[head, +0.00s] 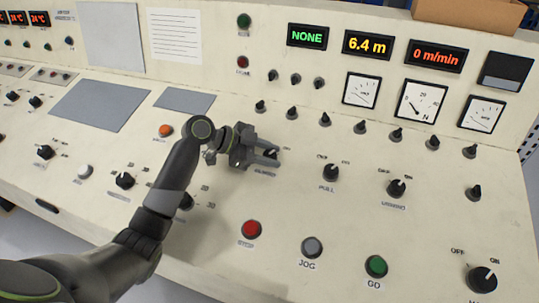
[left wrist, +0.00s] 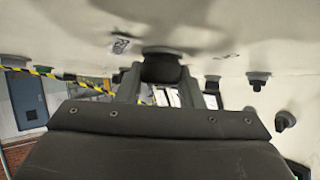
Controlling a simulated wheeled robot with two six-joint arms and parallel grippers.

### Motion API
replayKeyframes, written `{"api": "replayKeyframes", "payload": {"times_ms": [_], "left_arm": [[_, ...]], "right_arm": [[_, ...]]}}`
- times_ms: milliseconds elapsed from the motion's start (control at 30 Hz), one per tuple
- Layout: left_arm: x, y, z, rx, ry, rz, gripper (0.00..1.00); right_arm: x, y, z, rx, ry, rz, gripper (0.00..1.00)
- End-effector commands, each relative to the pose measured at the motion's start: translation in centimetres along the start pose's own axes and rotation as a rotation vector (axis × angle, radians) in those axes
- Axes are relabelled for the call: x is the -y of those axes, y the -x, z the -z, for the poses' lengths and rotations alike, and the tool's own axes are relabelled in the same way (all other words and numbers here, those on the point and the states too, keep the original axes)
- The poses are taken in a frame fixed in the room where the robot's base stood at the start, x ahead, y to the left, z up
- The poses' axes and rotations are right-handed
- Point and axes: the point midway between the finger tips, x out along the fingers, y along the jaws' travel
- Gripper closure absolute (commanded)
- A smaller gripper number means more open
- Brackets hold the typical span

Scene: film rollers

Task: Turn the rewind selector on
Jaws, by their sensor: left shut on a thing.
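My left gripper (head: 268,155) is at a black rotary selector (head: 271,153) on the sloping cream panel, left of the selector marked PULL (head: 331,172). The small label under the held selector is too blurred to read surely as rewind. The gripper's two fingers are closed on the knob from both sides. In the left wrist view the dark knob (left wrist: 162,68) sits between the fingers, against the panel. The gripper hides part of the knob and its OFF mark, so I cannot tell which way it points. My right gripper is in neither view.
A similar selector (head: 396,188) stands further right. A red button (head: 251,229), a grey JOG button (head: 312,247) and a green GO button (head: 376,266) lie nearer. A row of small knobs and displays, including a green NONE display (head: 307,36), is behind.

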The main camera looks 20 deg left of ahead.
Motion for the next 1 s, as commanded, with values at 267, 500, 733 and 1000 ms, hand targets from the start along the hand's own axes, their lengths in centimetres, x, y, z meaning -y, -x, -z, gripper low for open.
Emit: {"api": "replayKeyframes", "payload": {"times_ms": [267,500,733,1000], "left_arm": [[-0.1,0.0,-0.1,0.002,0.002,-0.002,0.51],[0.0,0.0,-0.1,0.000,0.001,0.000,0.45],[0.0,0.9,-0.1,0.001,0.000,0.001,0.45],[0.0,5.5,-0.3,0.006,-0.002,0.003,0.45]], "right_arm": [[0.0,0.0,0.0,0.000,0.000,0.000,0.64],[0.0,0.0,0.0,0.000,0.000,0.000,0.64],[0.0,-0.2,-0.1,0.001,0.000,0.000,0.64],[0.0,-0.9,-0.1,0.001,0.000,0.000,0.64]]}}
